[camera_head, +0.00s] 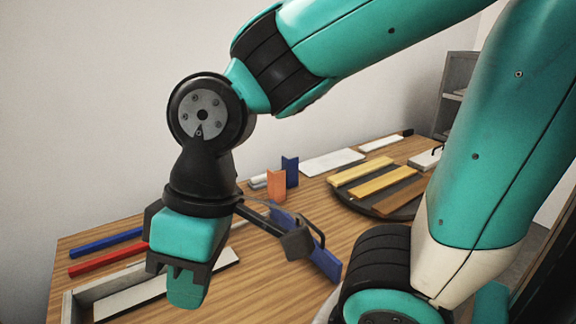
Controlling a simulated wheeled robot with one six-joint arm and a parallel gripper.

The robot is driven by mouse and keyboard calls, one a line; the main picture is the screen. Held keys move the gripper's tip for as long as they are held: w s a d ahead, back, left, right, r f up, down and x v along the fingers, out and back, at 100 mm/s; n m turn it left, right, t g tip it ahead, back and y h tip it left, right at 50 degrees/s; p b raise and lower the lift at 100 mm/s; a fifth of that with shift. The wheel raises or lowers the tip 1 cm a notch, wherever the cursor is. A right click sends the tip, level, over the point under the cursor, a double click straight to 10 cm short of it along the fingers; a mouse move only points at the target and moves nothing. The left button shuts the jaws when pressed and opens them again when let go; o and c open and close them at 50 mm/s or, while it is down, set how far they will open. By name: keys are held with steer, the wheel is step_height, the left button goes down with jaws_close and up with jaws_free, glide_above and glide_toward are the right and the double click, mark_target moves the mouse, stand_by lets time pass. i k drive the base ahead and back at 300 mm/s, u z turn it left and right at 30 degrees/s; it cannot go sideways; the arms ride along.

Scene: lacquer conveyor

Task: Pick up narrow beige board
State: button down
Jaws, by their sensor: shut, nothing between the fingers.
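Narrow boards lie side by side on a dark round platform at the right. One is pale tan-beige (360,171), one is more yellow (386,183) and one is brown (400,196). The pale tan one looks most like the narrow beige board, but I cannot be sure. My gripper (186,286) hangs at the lower left, pointing down, shut and empty. It is well to the left of the platform and apart from the boards. My arm partly hides the platform's right side.
Below my gripper is a shallow grey tray (69,303) with a pale panel. Blue (106,242) and red (108,260) strips lie left. Orange (276,185) and blue (291,171) pieces stand mid-table. White panels (333,162) lie behind. A blue piece with a dark handle (322,262) is near centre.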

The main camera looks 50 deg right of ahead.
mark_target(364, 192)
steer(key=z, duration=2.05)
steer(key=k, duration=1.25)
steer(key=z, duration=0.55)
steer(key=i, duration=0.5)
steer(key=z, duration=0.55)
steer(key=i, duration=1.5)
steer(key=u, duration=1.25)
steer(key=i, duration=0.6)
steer(key=u, duration=0.65)
